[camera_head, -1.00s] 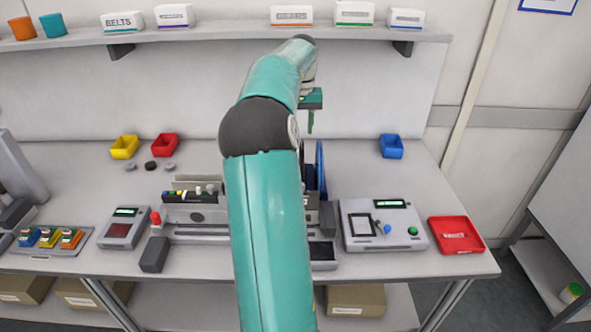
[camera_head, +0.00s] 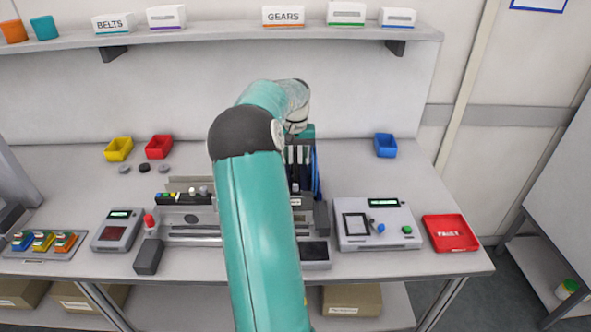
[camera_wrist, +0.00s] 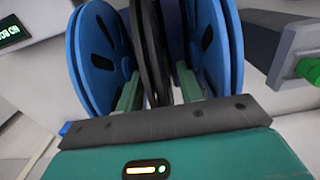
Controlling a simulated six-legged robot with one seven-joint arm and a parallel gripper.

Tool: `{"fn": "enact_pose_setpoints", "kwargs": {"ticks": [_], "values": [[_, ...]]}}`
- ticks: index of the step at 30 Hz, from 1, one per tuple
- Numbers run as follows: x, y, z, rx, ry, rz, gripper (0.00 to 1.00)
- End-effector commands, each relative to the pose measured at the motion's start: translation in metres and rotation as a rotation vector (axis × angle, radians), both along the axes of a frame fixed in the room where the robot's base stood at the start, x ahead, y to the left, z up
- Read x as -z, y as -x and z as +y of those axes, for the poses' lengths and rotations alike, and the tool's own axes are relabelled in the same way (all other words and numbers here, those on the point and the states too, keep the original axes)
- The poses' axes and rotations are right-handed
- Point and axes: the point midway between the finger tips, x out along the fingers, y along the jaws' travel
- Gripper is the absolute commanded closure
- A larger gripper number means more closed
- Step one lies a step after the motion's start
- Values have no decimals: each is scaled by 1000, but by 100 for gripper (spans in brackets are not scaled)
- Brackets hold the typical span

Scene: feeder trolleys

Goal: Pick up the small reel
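In the wrist view, a narrow dark reel (camera_wrist: 152,45) stands on edge between two larger blue reels, one on the left (camera_wrist: 92,55) and one on the right (camera_wrist: 218,45). I cannot tell for sure that the dark one is the small reel. My gripper (camera_wrist: 160,92) has its green fingers apart, one on each side of the dark reel. Contact with the reel cannot be made out. In the head view, the teal gripper body (camera_head: 304,132) is over the reel holder, and its fingertips are hidden. A blue reel edge (camera_head: 316,172) shows at the holder's right side.
A tester (camera_head: 375,240) and a red tray (camera_head: 450,247) are to the right. A blue bin (camera_head: 386,145) stands at the back. A small display unit (camera_head: 117,232) and grey block (camera_head: 148,256) are to the left. Bench space between holder and blue bin is clear.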

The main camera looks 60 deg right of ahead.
Motion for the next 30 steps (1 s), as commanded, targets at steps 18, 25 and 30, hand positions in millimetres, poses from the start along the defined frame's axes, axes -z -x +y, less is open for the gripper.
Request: {"fn": "enact_pose_setpoints", "kwargs": {"ticks": [18, 25, 30], "values": [[-3, 0, 0, 0, 1, 0, 100], [-24, 0, -1, 0, 4, -2, 100], [-54, 0, -1, 0, 4, -2, 100]]}}
